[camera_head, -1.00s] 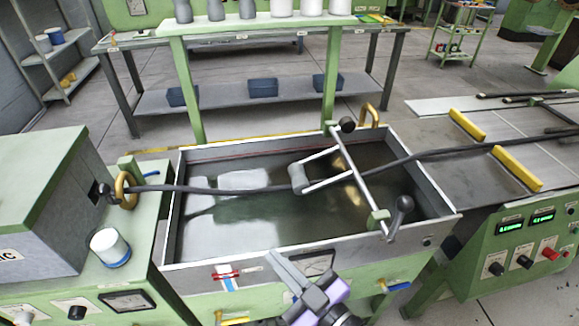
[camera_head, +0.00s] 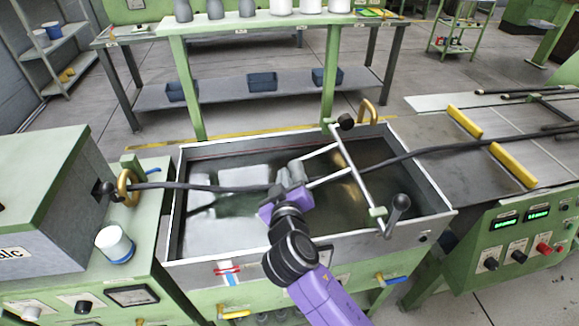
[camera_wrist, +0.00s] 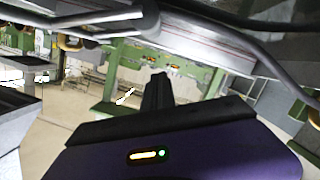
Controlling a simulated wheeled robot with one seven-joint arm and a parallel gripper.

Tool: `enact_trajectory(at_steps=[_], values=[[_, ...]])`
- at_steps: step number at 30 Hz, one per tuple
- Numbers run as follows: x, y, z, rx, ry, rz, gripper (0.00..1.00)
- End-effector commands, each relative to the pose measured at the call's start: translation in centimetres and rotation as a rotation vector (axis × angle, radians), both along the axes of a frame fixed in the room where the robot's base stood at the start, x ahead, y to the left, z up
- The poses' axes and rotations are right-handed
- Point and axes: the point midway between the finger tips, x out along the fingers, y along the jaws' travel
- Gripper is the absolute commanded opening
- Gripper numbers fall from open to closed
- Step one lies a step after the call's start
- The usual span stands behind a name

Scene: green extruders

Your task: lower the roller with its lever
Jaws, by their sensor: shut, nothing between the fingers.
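The roller (camera_head: 298,172) hangs on a light two-armed frame (camera_head: 325,180) over the water tank (camera_head: 425,180). It is partly hidden behind my gripper, and I cannot tell whether they touch. The frame joins a cross shaft (camera_head: 356,175) spanning the tank. The lever (camera_head: 397,208), with a grey handle, stands tilted upward at the shaft's near right end. My gripper (camera_head: 284,180) is shut and empty over the tank, left of the lever. In the wrist view its closed fingers (camera_wrist: 157,95) show below blurred grey bars.
A dark cable (camera_head: 215,188) runs across the tank, close to my gripper. A brass guide ring (camera_head: 127,187) stands at the left and another (camera_head: 369,110) at the back. A control panel (camera_head: 530,235) is at the right. A bench (camera_head: 260,30) with bottles stands behind.

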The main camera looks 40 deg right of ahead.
Motion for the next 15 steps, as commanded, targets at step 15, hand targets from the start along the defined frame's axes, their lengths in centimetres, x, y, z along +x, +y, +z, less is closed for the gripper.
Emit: enact_trajectory(at_steps=[15], values=[[6.4, -6.1, -2.3, 0.002, 0.003, 0.0, 0.0]])
